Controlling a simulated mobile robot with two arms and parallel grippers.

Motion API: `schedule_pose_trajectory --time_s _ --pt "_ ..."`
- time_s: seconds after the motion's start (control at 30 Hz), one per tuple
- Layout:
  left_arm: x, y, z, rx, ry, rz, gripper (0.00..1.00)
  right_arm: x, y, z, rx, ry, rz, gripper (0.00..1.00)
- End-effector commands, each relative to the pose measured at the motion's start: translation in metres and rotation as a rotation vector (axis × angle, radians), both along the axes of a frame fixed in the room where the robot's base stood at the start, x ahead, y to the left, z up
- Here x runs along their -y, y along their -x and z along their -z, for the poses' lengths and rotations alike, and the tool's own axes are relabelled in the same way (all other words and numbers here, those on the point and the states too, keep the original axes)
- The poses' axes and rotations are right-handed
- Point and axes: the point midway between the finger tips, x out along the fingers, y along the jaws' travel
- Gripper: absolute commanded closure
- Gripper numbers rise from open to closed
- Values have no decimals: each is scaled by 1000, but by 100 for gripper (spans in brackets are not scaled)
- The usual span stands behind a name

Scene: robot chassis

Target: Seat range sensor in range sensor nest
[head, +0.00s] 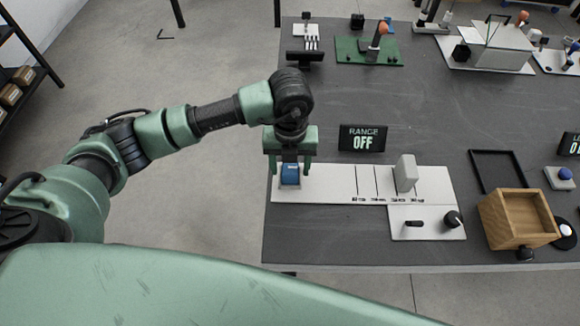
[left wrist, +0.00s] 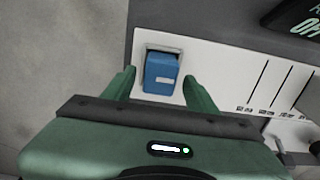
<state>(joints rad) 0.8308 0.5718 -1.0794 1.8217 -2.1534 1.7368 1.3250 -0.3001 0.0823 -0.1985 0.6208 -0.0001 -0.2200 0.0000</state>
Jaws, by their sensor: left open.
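The blue range sensor (head: 290,175) sits at the left end of the white board (head: 330,188), in the light-framed range sensor nest (left wrist: 147,56). In the left wrist view the sensor (left wrist: 161,74) lies between my left fingers with a gap on each side. It looks slightly turned in the nest; I cannot tell how deep it sits. My left gripper (head: 290,165) is open, pointing down over the sensor. A black display (head: 362,138) behind the board reads "RANGE OFF". My right gripper is not in view.
A pale upright block (head: 405,174) stands on the board beside marked lines. A panel with a black knob (head: 453,219) lies in front. A wooden box (head: 517,218) and a black tray (head: 497,171) are to the right.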

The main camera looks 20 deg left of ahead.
Motion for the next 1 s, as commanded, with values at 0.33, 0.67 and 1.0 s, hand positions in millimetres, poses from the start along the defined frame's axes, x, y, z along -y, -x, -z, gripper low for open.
schedule_pose_trajectory --time_s 0.33,0.67,1.0 --pt "0 -1 -73 5 1 1 42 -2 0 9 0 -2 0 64" --pt "0 0 -108 0 -1 1 42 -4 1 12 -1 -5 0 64" --pt "0 0 -109 -1 -1 1 42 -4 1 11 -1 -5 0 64"
